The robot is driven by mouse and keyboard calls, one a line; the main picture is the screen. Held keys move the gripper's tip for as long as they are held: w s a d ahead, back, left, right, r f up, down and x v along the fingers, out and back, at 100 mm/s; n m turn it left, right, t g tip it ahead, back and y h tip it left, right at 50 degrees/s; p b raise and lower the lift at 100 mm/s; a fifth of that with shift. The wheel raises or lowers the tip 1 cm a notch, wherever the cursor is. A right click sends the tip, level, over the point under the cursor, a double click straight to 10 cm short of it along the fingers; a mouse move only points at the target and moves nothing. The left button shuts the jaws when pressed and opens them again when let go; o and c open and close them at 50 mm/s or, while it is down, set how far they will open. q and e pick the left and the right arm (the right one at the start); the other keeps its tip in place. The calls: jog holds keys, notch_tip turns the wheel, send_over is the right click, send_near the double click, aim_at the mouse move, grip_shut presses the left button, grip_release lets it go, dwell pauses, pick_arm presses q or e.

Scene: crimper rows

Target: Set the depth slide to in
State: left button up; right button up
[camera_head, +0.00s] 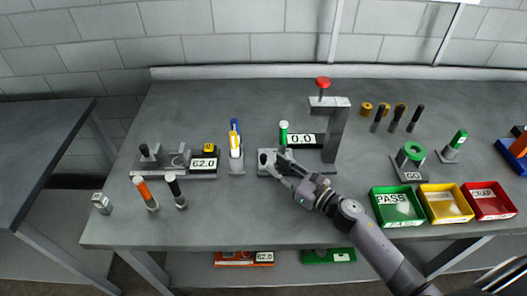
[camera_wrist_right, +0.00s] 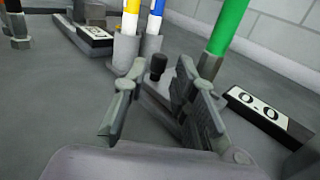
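A small black knob (camera_head: 263,158) stands on a pale base plate at the foot of the grey press frame (camera_head: 333,130) with a red top knob. I take this knob for the depth slide's handle; no label shows. In the right wrist view the black knob (camera_wrist_right: 157,68) is upright and lies between the fingertips in the picture, seemingly just beyond them. My right gripper (camera_head: 282,163) is open and empty, right beside the knob. It also shows in the right wrist view (camera_wrist_right: 158,92), its fingers spread. My left gripper is not in view.
A green-topped post (camera_head: 284,132) and a 0.0 display (camera_head: 302,139) stand close to the right gripper. A holder with blue and yellow tools (camera_head: 236,145) is to the left, then a 62.0 display (camera_head: 203,163). Green (camera_head: 398,221), yellow and red bins are at right.

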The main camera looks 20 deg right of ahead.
aim_at(266, 158)
jog(key=p+x, duration=0.1)
jog(key=x, duration=0.4)
jog(key=shift+w+a, duration=0.25)
jog(key=shift+w, duration=0.2)
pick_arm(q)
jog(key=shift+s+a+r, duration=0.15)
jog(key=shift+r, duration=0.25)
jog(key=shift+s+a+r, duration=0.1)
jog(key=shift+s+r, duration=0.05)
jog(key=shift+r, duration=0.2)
pick_arm(e)
jog(key=shift+w, duration=0.1)
jog(key=c, duration=0.6)
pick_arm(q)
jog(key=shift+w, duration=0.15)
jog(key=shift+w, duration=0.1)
